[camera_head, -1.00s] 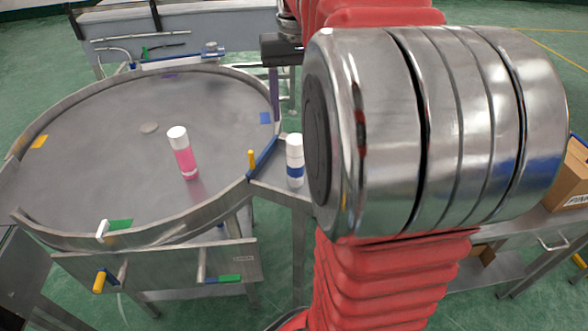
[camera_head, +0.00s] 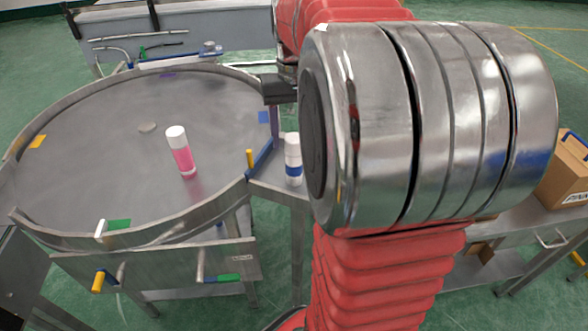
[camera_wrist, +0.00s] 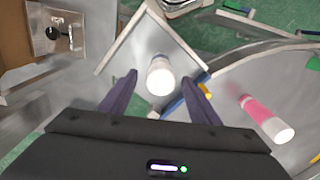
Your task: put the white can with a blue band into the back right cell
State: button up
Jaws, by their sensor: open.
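The white can with a blue band (camera_head: 293,160) stands upright on a small steel shelf beside the round table, just left of my arm's large metal joint. In the wrist view the white can (camera_wrist: 160,76) is seen from above, in line with the gap between the fingers. My gripper (camera_wrist: 158,92) is open, with one dark finger to each side of the can; I cannot tell how far above it they are. In the head view only a dark part of my gripper shows behind the can, and the fingertips are unclear. The cells are not identifiable in these frames.
A pink can with a white cap (camera_head: 181,151) stands on the round steel table (camera_head: 90,130), which has a raised rim. A blue guide bar and a yellow peg (camera_head: 250,159) are close left of the white can. A cardboard box (camera_head: 566,172) is at the right.

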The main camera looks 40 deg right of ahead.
aim_at(294, 150)
notch_tip(294, 150, down, 5)
dwell(0.3)
dwell(0.4)
grip_shut()
dwell(0.6)
